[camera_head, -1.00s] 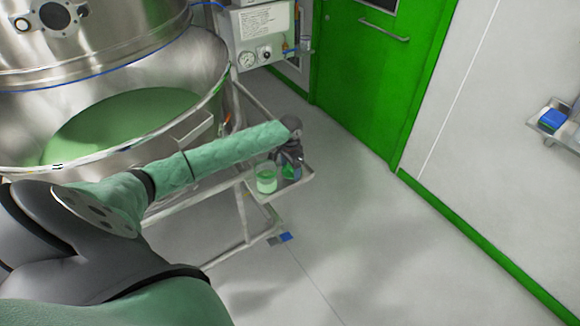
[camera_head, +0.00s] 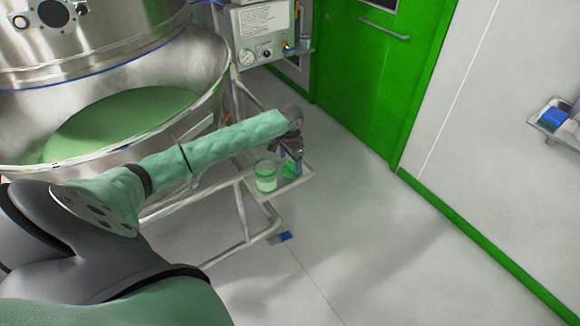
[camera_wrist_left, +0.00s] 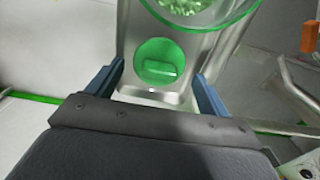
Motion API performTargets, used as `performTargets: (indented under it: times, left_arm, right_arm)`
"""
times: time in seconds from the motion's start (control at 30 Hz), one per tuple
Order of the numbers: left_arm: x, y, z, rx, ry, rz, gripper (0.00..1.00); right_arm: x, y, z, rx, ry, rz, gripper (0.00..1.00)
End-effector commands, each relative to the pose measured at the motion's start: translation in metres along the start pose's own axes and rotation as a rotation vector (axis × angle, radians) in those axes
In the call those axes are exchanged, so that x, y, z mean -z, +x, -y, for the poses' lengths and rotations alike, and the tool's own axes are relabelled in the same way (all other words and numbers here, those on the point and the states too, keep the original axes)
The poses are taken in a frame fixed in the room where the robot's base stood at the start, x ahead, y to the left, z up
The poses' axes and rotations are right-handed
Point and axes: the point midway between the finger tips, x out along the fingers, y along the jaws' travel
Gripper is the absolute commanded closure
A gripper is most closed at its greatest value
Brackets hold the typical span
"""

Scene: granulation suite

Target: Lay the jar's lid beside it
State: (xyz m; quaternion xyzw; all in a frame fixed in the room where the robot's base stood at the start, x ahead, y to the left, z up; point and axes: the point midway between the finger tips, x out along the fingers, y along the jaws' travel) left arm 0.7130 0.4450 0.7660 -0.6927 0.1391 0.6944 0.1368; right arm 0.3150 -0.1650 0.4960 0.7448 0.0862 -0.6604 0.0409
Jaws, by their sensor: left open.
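The jar (camera_head: 266,177) is clear with pale green contents and stands on a small metal shelf (camera_head: 263,196) beside the large vessel. In the left wrist view the open jar (camera_wrist_left: 200,22) shows green granules inside. Its round green lid (camera_head: 291,170) lies on the shelf, apart from the jar. In the left wrist view the lid (camera_wrist_left: 158,64) shows a raised bar handle. My left gripper (camera_head: 293,153) is open and empty above the lid, its blue-grey fingers apart on either side of it in the wrist view. My right gripper is out of view.
A large steel vessel (camera_head: 200,70) holding green material fills the left. A control box (camera_head: 262,35) hangs behind the shelf. A green door (camera_head: 370,85) is at the back. The floor to the right is clear. A wall tray with a blue item (camera_head: 553,118) is far right.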

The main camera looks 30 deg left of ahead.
Motion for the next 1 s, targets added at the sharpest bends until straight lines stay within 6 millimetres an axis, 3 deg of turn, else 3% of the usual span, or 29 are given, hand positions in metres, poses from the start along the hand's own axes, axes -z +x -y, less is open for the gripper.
performTargets:
  times: [0.2,0.43,0.63,1.0]
  left_arm:
    - [0.001,-0.043,0.001,0.002,0.001,-0.003,0.2]
    - [0.001,-0.075,0.001,0.001,0.001,-0.002,0.2]
    - [0.001,-0.086,0.001,0.0,0.0,-0.001,0.2]
    - [0.001,-0.087,0.0,0.0,0.0,-0.001,0.2]
  right_arm:
    - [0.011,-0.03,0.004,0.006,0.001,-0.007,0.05]
    - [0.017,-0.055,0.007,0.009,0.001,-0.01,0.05]
    - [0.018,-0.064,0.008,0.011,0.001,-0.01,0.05]
    - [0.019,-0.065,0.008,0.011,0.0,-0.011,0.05]
